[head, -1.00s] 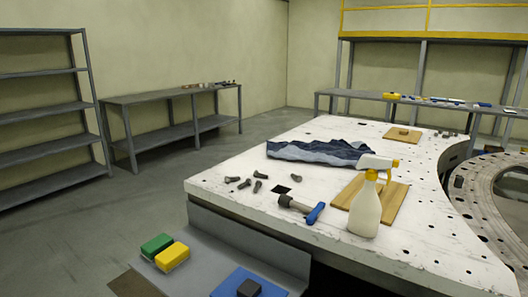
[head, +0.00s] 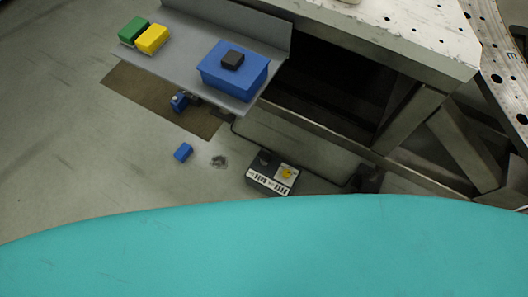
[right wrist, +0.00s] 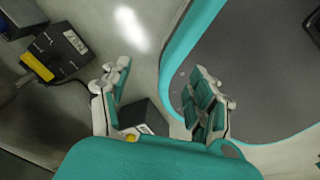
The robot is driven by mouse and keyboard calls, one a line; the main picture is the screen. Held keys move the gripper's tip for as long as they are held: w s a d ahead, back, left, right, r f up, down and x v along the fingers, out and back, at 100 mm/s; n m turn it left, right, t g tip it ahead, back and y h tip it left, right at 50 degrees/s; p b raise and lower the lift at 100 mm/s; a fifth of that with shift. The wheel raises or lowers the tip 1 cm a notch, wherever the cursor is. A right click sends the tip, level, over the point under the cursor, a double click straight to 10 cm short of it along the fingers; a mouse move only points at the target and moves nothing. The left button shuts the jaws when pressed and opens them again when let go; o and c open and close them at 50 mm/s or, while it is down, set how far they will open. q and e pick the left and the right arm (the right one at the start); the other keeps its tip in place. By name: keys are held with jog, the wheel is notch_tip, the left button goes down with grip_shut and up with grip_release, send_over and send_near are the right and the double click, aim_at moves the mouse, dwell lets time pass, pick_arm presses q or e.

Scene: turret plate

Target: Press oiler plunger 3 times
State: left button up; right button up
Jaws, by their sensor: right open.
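I cannot tell for sure which thing is the oiler with the plunger. A small blue device (head: 179,101) with a pale top sits near the floor below the shelf. My right gripper (right wrist: 162,70) shows in the right wrist view, open and empty, with its fingers apart. No plunger shows between the fingers. My left gripper is not in view.
A green sponge (head: 133,29) and a yellow sponge (head: 152,39) lie on the shelf (head: 195,38). A labelled dark box (right wrist: 62,50) shows in the right wrist view.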

dwell(0.4)
grip_shut()
dwell(1.4)
